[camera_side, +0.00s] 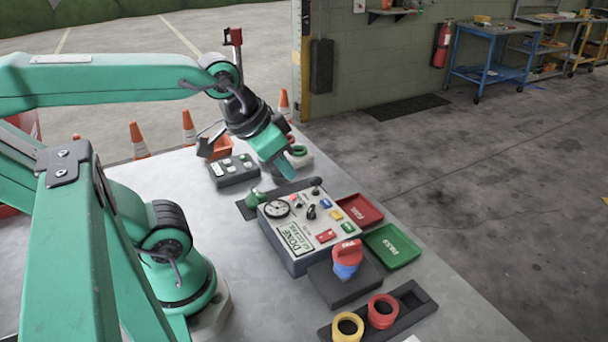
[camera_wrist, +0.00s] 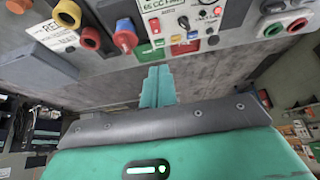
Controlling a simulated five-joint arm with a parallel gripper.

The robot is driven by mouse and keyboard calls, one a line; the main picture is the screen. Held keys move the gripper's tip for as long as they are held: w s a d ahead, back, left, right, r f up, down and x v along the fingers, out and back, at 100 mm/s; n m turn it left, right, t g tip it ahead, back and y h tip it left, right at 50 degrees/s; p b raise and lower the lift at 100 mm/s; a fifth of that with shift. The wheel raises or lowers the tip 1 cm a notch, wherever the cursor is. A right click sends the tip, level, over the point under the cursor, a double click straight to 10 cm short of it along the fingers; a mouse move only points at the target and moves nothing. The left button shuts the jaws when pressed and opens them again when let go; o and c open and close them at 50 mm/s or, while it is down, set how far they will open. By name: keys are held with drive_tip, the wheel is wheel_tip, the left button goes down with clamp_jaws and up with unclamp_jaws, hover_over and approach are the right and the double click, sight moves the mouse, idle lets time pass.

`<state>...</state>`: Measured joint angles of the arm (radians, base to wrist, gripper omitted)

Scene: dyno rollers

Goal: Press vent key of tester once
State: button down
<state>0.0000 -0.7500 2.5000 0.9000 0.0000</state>
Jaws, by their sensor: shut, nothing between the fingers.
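The tester (camera_side: 292,262) is a grey box on the table with a round gauge, a black knob and small blue, yellow, green and red keys. I cannot read which key is the vent key. My gripper (camera_side: 288,176) is shut and empty, pointing down, and appears beyond the tester's far edge in the side view. Its closed fingers also show in the wrist view (camera_wrist: 157,72), apart from the panel.
A red tray (camera_side: 360,209) and a green tray (camera_side: 392,246) lie right of the tester. A blue and red cylindrical part (camera_side: 347,258) stands on a dark block in front. Yellow (camera_side: 348,327) and red (camera_side: 382,311) rings sit nearer. A grey key box (camera_side: 233,171) lies behind.

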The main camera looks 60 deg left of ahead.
drive_tip(key=shift+w, duration=0.1)
drive_tip(key=m+t, duration=0.2)
drive_tip(key=m, duration=0.6)
hover_over(334, 215)
wheel_tip(334, 215, down, 8)
drive_tip(key=shift+r+y, duration=0.25)
drive_tip(key=shift+y, duration=0.15)
drive_tip(key=shift+f, duration=0.1)
drive_tip(key=shift+f, duration=4.3)
drive_tip(key=shift+w+f, duration=0.1)
drive_tip(key=shift+f, duration=0.7)
drive_tip(key=shift+r, duration=0.8)
